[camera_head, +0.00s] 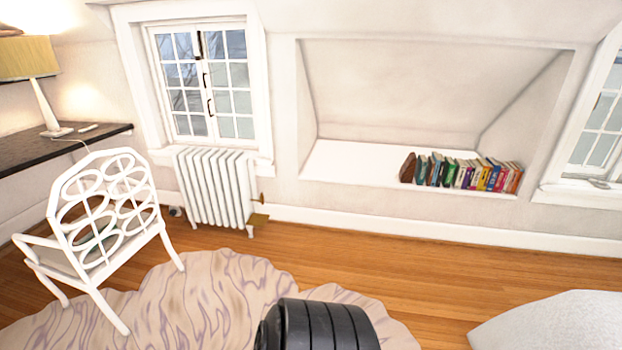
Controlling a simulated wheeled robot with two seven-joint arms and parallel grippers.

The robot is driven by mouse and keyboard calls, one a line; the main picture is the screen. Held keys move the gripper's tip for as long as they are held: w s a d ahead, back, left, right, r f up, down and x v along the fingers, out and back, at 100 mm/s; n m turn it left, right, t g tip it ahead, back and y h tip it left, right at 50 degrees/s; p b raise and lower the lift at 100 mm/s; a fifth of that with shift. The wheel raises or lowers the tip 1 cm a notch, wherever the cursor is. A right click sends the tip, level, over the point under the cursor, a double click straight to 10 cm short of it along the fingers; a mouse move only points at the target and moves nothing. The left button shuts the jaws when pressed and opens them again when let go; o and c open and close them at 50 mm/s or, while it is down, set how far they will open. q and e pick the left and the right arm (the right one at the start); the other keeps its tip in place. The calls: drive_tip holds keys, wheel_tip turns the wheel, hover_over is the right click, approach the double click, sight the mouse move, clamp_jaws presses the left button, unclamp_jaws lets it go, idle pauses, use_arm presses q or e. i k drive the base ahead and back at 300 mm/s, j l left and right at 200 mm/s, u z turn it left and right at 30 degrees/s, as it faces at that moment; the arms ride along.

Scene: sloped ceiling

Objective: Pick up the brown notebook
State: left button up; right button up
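A brown, book-like object (408,167) leans at the left end of a row of books on the white niche shelf. It may be the brown notebook, but it is too small and far off to be sure. No other clear brown notebook shows. Neither of my grippers is in view.
Several coloured books (465,174) stand upright beside the brown object on the niche shelf (345,165). A white chair (105,215) stands by a dark desk (30,153) with a lamp (45,105). A radiator (217,190) is under the window. Wooden floor (400,265) below the niche is clear.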

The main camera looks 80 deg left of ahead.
sight(87, 231)
drive_tip(key=u, duration=4.45)
drive_tip(key=z, duration=2.05)
drive_tip(key=j+z, duration=0.45)
drive_tip(key=k+j+z, duration=0.15)
drive_tip(key=j+z, duration=0.15)
drive_tip(key=z, duration=0.15)
drive_tip(key=k+j+z, duration=0.15)
drive_tip(key=j+z, duration=0.2)
drive_tip(key=z, duration=0.15)
drive_tip(key=k+j+z, duration=0.2)
drive_tip(key=z, duration=0.25)
drive_tip(key=k+j+z, duration=0.25)
drive_tip(key=z, duration=0.2)
drive_tip(key=k+j+z, duration=0.1)
drive_tip(key=k, duration=0.3)
drive_tip(key=k+j+z, duration=0.1)
drive_tip(key=k+j, duration=0.15)
drive_tip(key=k+j+z, duration=0.1)
drive_tip(key=k, duration=0.4)
